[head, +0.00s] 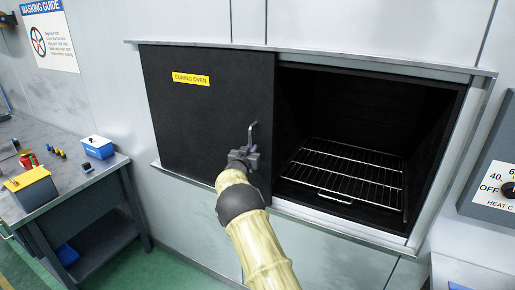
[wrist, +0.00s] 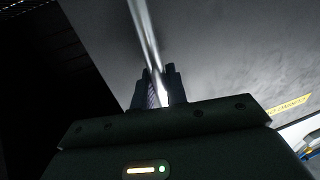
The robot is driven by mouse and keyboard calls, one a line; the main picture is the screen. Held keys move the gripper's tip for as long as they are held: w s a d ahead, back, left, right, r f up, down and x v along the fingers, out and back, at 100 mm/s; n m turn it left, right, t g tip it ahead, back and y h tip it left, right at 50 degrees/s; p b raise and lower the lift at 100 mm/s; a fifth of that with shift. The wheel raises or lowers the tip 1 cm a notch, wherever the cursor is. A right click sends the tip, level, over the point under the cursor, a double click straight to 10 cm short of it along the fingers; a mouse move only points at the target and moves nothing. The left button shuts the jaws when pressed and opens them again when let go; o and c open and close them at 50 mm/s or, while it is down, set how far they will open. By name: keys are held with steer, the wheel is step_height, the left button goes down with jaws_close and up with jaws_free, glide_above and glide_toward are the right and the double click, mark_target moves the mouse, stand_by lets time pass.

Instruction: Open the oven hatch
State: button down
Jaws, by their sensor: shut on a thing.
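The oven hatch (head: 195,115) is a dark sliding panel with a yellow "CURING OVEN" label (head: 191,79). It stands to the left, and the right part of the oven opening is uncovered. A metal bar handle (head: 252,133) is near the hatch's right edge. My gripper (head: 243,155) is at the lower part of this handle. In the wrist view my gripper (wrist: 157,88) has its fingers closed around the handle (wrist: 146,35). The lower end of the handle is hidden by my gripper.
Inside the dark oven is a wire rack (head: 345,170). A grey workbench (head: 75,195) with a yellow-topped box (head: 28,187) and a blue box (head: 97,147) stands at the left. A heat control dial panel (head: 497,183) is on the right wall.

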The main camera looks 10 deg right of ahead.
steer(key=shift+a+f, duration=0.15)
steer(key=shift+f, duration=0.05)
steer(key=shift+s+d, duration=0.15)
steer(key=shift+d, duration=0.1)
steer(key=c, duration=1.5)
jaws_free()
steer(key=shift+s+d+r, duration=0.1)
steer(key=shift+s+r, duration=0.05)
steer(key=shift+s, duration=0.05)
steer(key=b+v, duration=0.5)
steer(key=v, duration=1.2)
steer(key=shift+s+d+b, duration=0.1)
steer(key=shift+d+b, duration=0.1)
steer(key=shift+b, duration=0.15)
